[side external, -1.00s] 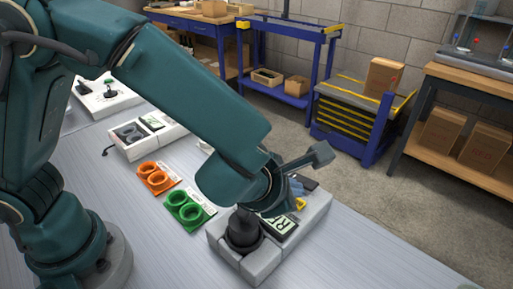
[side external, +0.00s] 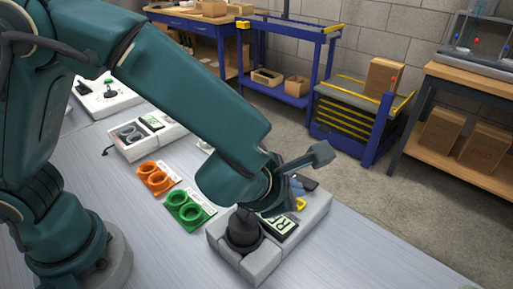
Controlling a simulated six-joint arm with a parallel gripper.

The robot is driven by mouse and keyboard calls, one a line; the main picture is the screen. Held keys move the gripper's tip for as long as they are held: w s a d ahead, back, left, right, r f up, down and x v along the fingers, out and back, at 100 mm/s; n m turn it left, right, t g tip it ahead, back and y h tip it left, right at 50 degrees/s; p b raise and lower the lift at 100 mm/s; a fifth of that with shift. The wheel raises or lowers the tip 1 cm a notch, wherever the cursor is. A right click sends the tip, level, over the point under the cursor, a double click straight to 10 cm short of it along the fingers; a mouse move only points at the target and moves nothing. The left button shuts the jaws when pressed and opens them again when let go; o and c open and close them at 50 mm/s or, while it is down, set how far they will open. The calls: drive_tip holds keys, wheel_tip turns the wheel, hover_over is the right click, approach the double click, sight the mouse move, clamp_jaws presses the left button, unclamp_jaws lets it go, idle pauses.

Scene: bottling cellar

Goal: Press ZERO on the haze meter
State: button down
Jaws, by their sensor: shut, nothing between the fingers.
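A light grey bench meter (side external: 230,254) stands at the front of the bench, with a round black cap (side external: 242,232) and a display (side external: 281,224) whose lettering is partly covered. I take it to be the haze meter; its name does not show. My gripper (side external: 299,201) is over the far right part of this meter, by the display. It is mostly hidden behind my wrist, and the fingers look shut with nothing held. The ZERO key cannot be made out, and I cannot tell whether the fingertips touch the meter.
Green rings (side external: 188,208) and orange rings (side external: 156,178) lie left of the meter. Another grey instrument (side external: 148,138) and a white device (side external: 105,98) stand farther back. The bench front is clear. A blue cart (side external: 355,120) and a shelf with cartons (side external: 440,130) stand beyond the bench.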

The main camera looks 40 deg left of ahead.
drive_tip(key=shift+f, duration=0.2)
idle(0.5)
drive_tip(key=shift+f, duration=0.25)
drive_tip(key=shift+f, duration=0.45)
idle(0.6)
idle(0.3)
drive_tip(key=shift+r, duration=0.9)
drive_tip(key=shift+r, duration=0.1)
wheel_tip(320, 180, up, 5)
drive_tip(key=shift+f, duration=0.1)
idle(0.6)
